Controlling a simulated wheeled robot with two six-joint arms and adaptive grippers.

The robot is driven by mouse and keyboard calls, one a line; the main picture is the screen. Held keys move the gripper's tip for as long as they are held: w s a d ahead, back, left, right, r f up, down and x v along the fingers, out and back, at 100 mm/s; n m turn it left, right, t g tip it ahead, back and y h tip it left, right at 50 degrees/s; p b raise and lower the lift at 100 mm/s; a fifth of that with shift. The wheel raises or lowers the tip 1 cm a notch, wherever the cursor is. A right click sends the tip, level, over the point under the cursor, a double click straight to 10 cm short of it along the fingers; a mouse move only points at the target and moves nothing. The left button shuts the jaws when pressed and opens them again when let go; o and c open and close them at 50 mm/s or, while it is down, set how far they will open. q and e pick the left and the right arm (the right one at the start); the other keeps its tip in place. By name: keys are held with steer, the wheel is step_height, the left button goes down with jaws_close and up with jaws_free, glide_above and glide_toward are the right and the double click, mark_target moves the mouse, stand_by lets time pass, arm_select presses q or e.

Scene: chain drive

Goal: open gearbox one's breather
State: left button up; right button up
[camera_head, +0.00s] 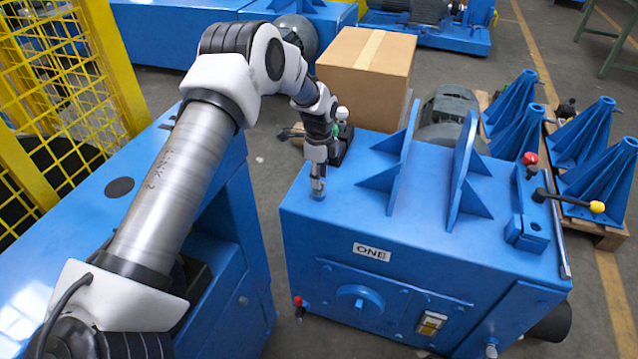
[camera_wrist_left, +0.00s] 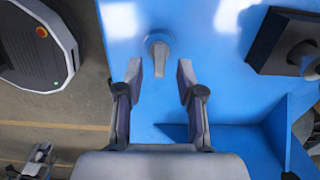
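Gearbox one is the blue housing (camera_head: 432,255) with the plate "ONE" (camera_head: 371,252) on its front. A small grey fitting (camera_wrist_left: 158,52), which appears to be its breather, stands on the blue top; in the head view it is mostly hidden under the gripper at the left end of the top. My left gripper (camera_head: 318,188) points down just over it. In the left wrist view, the two fingers (camera_wrist_left: 158,72) are apart with nothing between the tips, and the fitting lies just beyond them, centred. My right gripper does not show.
Two upright blue fins (camera_head: 404,165) stand right of the gripper. A black block with a white ball knob (camera_head: 342,114) is at the far left edge. A yellow-knobbed lever (camera_head: 597,207) is at the right end. A cardboard box (camera_head: 365,66) stands behind.

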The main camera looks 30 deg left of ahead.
arm_select(q)
steer(key=shift+f, duration=1.3)
jaws_close()
